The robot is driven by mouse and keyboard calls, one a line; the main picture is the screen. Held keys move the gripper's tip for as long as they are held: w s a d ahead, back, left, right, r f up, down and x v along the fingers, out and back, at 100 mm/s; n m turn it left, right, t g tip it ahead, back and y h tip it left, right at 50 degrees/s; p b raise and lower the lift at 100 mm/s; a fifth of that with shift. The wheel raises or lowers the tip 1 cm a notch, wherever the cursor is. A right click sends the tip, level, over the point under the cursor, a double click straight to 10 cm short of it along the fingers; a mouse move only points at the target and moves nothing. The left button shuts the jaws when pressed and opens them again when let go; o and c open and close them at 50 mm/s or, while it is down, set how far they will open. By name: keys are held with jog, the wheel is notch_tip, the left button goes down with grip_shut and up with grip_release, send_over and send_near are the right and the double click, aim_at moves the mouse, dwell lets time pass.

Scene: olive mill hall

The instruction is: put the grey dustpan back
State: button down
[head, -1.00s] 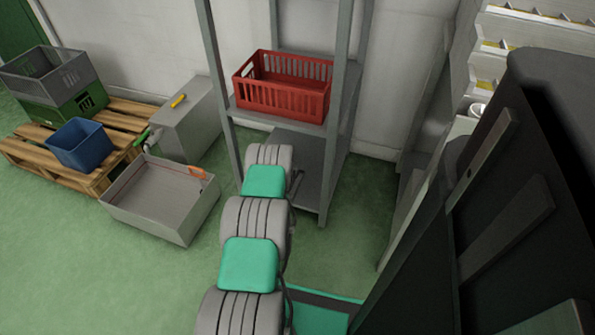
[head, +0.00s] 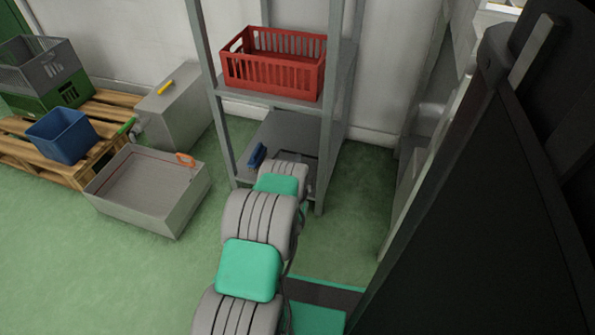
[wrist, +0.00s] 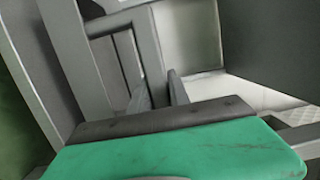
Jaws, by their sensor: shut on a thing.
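My arm reaches toward the lower level of the grey shelf rack (head: 285,133) in the head view, and its own links hide my gripper there. In the wrist view my gripper (wrist: 160,90) shows two grey fingers close together beyond a scuffed green housing. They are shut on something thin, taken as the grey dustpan. Its outline cannot be told apart from the grey surfaces around it, so I give no point on it. A small blue object (head: 257,156) is at the left edge of the lower shelf, left of my arm.
A red crate (head: 272,76) stands on the upper shelf. At left are a blue bin (head: 63,137) on a wooden pallet (head: 30,158), a grey box (head: 172,107), and an open grey tray (head: 165,215) on the floor. The green floor right of the rack is clear.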

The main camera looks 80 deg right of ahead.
notch_tip(320, 180, down, 2)
jog(key=shift+f, duration=0.1)
jog(key=c, duration=1.2)
grip_release()
jog(key=shift+f, duration=0.1)
jog(key=shift+c, duration=0.2)
